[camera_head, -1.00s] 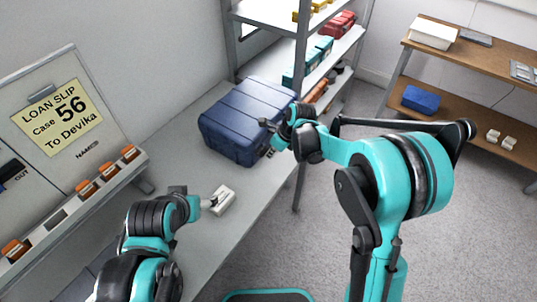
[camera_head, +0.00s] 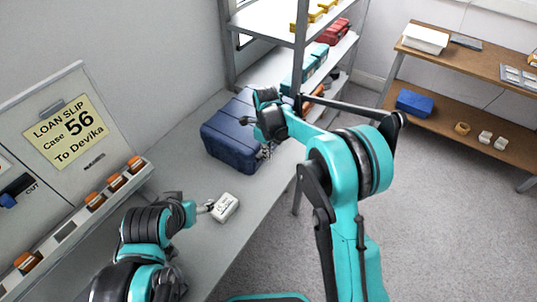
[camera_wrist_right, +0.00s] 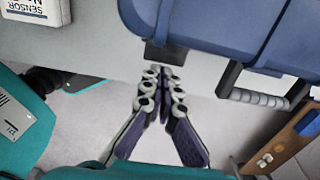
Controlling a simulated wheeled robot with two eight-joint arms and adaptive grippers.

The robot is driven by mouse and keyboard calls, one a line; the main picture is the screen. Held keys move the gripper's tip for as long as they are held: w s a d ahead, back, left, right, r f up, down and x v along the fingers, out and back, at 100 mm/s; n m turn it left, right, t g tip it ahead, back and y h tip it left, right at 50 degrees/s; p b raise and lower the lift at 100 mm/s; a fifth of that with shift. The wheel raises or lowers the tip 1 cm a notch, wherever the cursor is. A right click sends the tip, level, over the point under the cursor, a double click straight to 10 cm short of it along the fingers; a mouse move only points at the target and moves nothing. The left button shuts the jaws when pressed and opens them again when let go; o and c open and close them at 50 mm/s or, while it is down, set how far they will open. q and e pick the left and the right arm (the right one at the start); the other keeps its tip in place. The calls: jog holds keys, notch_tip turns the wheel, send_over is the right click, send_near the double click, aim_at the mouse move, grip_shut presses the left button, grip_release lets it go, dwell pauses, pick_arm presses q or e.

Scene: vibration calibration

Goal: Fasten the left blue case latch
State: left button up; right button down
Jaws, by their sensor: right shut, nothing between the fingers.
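A dark latch tab (camera_wrist_right: 165,54) hangs from the case front, left of the grey carrying handle (camera_wrist_right: 255,97). My right gripper (camera_head: 266,150) is at the case front. In the right wrist view its fingers (camera_wrist_right: 163,72) are together and empty, tips just below the tab; whether they touch it is unclear. My left gripper (camera_head: 207,207) is beside a white sensor box (camera_head: 225,207); its grip is too small to judge.
The sensor box also shows in the right wrist view (camera_wrist_right: 38,10). A loan slip board (camera_head: 65,135) stands left, with orange-capped items in a rack (camera_head: 95,200). A metal shelf (camera_head: 305,60) stands behind the case. The floor to the right (camera_head: 440,200) is clear.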

pick_arm(q)
jog(key=shift+r+p, duration=0.5)
pick_arm(e)
jog(key=shift+r, duration=0.8)
jog(key=shift+d, duration=0.1)
